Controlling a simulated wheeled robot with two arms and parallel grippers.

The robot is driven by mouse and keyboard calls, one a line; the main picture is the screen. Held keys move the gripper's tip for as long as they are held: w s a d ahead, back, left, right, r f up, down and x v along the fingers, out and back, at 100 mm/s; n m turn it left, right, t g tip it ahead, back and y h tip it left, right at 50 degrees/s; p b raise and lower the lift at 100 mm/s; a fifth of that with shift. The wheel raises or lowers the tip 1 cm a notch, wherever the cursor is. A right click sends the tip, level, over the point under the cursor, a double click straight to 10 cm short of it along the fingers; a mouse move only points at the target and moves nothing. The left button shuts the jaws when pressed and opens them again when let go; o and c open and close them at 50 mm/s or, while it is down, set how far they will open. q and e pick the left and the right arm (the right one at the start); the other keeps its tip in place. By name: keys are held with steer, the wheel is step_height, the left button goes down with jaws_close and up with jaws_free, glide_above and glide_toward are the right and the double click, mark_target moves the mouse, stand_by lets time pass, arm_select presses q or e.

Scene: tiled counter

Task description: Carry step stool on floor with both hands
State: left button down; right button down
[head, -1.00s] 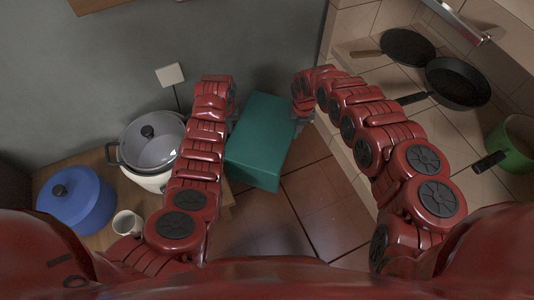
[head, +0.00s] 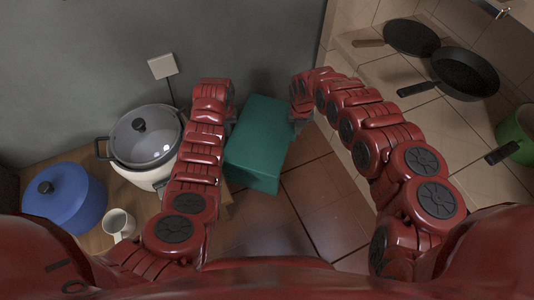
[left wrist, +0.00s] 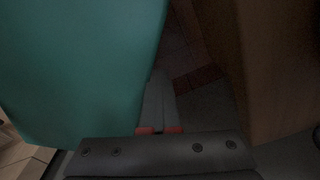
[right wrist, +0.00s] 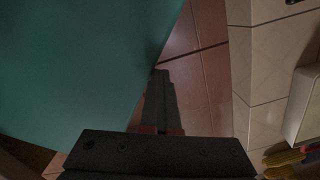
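The step stool (head: 263,145) is a teal box in the middle of the head view, between my two grippers. My left gripper (head: 231,119) is at its left side and my right gripper (head: 300,122) at its right side. In the left wrist view the teal side (left wrist: 75,65) fills the left, and the fingers (left wrist: 158,100) are together along its edge. In the right wrist view the teal side (right wrist: 80,70) also fills the left, with the fingers (right wrist: 158,98) together beside it. No part of the stool shows clearly between either pair of fingers. The stool's underside is hidden.
A wooden surface at left holds a rice cooker (head: 145,140), a blue pot (head: 65,195) and a white mug (head: 118,224). The tiled counter at right holds two dark pans (head: 465,73) and a green pot (head: 515,135). A grey wall (head: 240,40) is ahead; brown floor tiles (head: 265,220) are clear.

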arm_select(q)
steer(key=c, duration=1.6)
jaws_free()
steer(key=shift+d+r, duration=0.2)
steer(key=shift+d, duration=0.05)
steer(key=c, duration=1.2)
jaws_free()
steer(key=shift+a, duration=0.6)
steer(key=shift+o, duration=0.2)
steer(key=shift+a, duration=0.15)
arm_select(e)
steer(key=shift+d+r, duration=0.2)
steer(key=shift+d, duration=0.65)
arm_select(q)
steer(key=shift+a, duration=0.15)
arm_select(e)
steer(key=c, duration=1.2)
jaws_free()
steer(key=shift+s+d, duration=0.1)
steer(key=shift+o, duration=0.2)
arm_select(q)
step_height(320, 180, up, 12)
steer(key=s, duration=0.1)
arm_select(e)
step_height(320, 180, up, 12)
steer(key=shift+s, duration=0.45)
